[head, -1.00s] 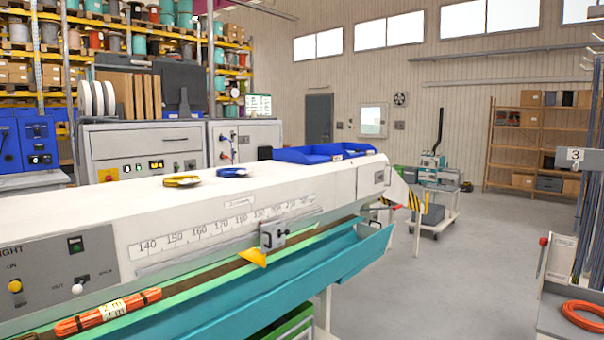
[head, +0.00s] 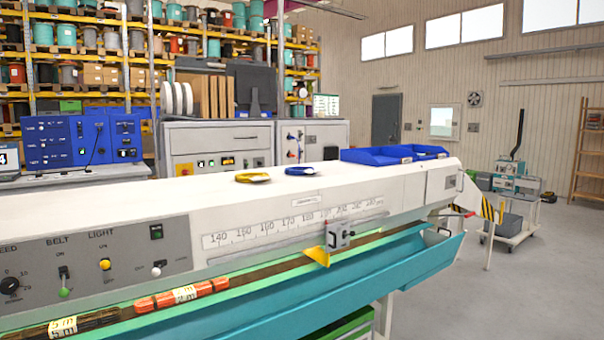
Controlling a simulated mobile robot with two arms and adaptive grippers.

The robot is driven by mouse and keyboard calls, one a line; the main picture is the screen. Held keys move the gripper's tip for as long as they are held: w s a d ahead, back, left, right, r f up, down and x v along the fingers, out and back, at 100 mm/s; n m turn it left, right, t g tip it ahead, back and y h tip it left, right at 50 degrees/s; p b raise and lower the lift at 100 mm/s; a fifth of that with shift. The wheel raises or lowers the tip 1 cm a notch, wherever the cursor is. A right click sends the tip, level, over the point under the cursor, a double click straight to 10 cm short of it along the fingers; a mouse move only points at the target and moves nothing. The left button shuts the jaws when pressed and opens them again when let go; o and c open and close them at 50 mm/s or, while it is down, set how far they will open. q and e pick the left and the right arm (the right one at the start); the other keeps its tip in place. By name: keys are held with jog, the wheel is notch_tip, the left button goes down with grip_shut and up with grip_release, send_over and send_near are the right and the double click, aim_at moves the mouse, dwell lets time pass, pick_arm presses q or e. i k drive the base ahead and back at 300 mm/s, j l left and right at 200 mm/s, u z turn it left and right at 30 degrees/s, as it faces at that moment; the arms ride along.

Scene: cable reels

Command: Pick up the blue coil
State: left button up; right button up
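The blue coil (head: 301,171) lies flat on the white top of the long measuring machine (head: 120,207). A yellow coil (head: 252,177) lies just to its left, apart from it. Both are small in the head view. Neither of my grippers shows in this view.
Blue open bins (head: 385,155) stand on the machine top to the right of the coils. Orange bundles (head: 183,295) lie in the trough along the machine's front. A yellow pointer (head: 318,256) sticks out from the front. The floor at the right (head: 540,280) is clear.

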aim_at(303, 171)
jog(key=i+l, duration=0.1)
jog(key=l, duration=0.3)
jog(key=i+l+u, duration=0.1)
jog(key=l, duration=0.25)
jog(key=i+l, duration=0.1)
jog(key=l, duration=0.3)
jog(key=i+l+u, duration=0.1)
jog(key=l, duration=0.25)
